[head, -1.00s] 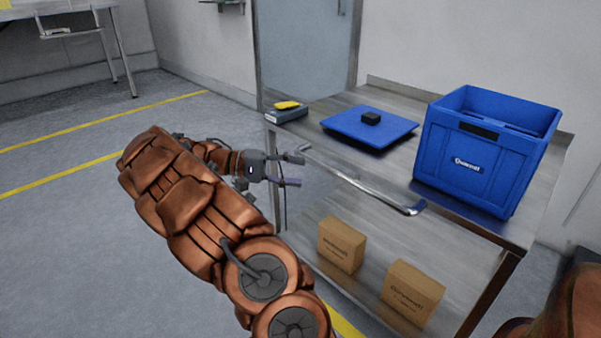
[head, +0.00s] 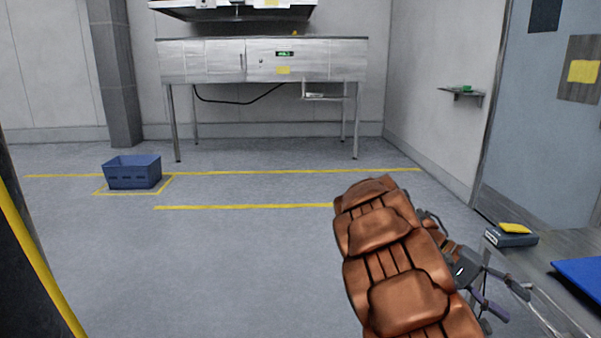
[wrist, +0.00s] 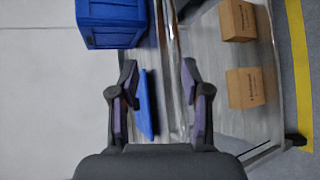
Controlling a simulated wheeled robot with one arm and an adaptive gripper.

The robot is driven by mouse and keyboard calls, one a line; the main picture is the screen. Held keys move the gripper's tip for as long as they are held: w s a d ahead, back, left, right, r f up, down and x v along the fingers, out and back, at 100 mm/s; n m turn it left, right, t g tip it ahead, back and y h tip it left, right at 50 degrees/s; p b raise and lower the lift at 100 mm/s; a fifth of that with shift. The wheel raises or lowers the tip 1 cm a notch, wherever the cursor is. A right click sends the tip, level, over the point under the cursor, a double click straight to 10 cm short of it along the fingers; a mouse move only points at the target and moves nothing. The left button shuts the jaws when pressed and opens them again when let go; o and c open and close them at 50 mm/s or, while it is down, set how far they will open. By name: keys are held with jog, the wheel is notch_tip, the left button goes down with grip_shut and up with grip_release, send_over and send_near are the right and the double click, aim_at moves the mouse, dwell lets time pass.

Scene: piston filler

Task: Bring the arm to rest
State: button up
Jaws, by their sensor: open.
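My gripper (head: 506,296) is at the lower right of the head view, beside the near edge of the metal cart (head: 560,245). In the wrist view my gripper (wrist: 160,98) is open, its two fingers apart with nothing held between them. The cart's rail (wrist: 172,60) shows beyond and between the fingers. I cannot tell how far the rail is from the fingertips. My arm is bent in front of the body and covers part of the floor.
The cart bears a blue mat (head: 583,275), a grey box with a yellow top (head: 512,236) and a blue crate (wrist: 110,22). Cardboard boxes (wrist: 245,88) are on its lower shelf. A blue bin (head: 133,172) stands on the floor at left. The middle floor is clear.

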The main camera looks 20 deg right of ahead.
jog(key=s+a+r+n+t+y+p, duration=0.2)
jog(key=a+r+p, duration=0.4)
jog(key=a, duration=0.5)
jog(key=s+a+r+n+t+y+p, duration=0.2)
jog(key=s+a+r+n+t+p, duration=0.2)
jog(key=a+p, duration=0.7)
jog(key=s+a+r+n+t+y+p, duration=0.2)
jog(key=s+a+r+n+t+p, duration=0.1)
jog(key=a+r+p, duration=0.6)
jog(key=a+t, duration=0.1)
jog(key=a, duration=0.2)
jog(key=shift+a+n+y, duration=0.3)
jog(key=shift+a+y, duration=0.1)
jog(key=shift+s, duration=0.1)
jog(key=shift+c, duration=0.5)
jog(key=shift+d, duration=0.1)
